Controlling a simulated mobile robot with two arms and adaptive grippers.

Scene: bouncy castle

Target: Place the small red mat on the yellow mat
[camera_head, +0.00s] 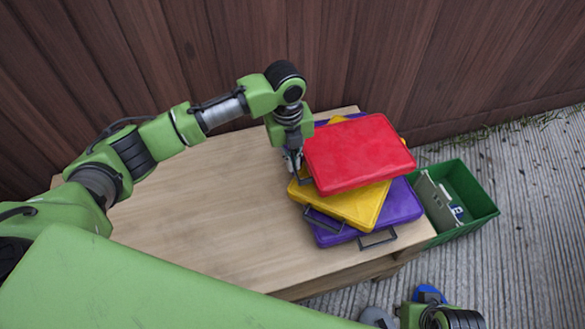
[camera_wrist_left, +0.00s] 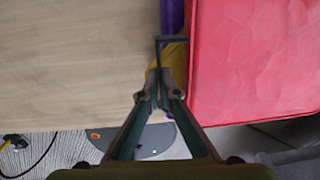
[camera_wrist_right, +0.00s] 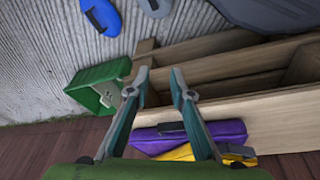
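The small red mat (camera_head: 358,152) is at the top of the stack, turned at an angle over the yellow mat (camera_head: 350,205). I cannot tell whether it rests fully on the yellow mat or is held slightly above. My left gripper (camera_head: 297,165) is at the red mat's left edge. In the left wrist view its fingers (camera_wrist_left: 160,78) are close together around a dark handle (camera_wrist_left: 171,39) beside the red mat (camera_wrist_left: 250,60). My right gripper (camera_wrist_right: 160,76) is open and empty in the right wrist view, away from the mats.
A purple mat (camera_head: 404,203) lies under the yellow one on the wooden table (camera_head: 200,200). A green crate (camera_head: 478,205) with items stands right of the table. Blue and grey objects lie on the ground in front. A wooden fence (camera_head: 400,60) is behind. The table's left half is clear.

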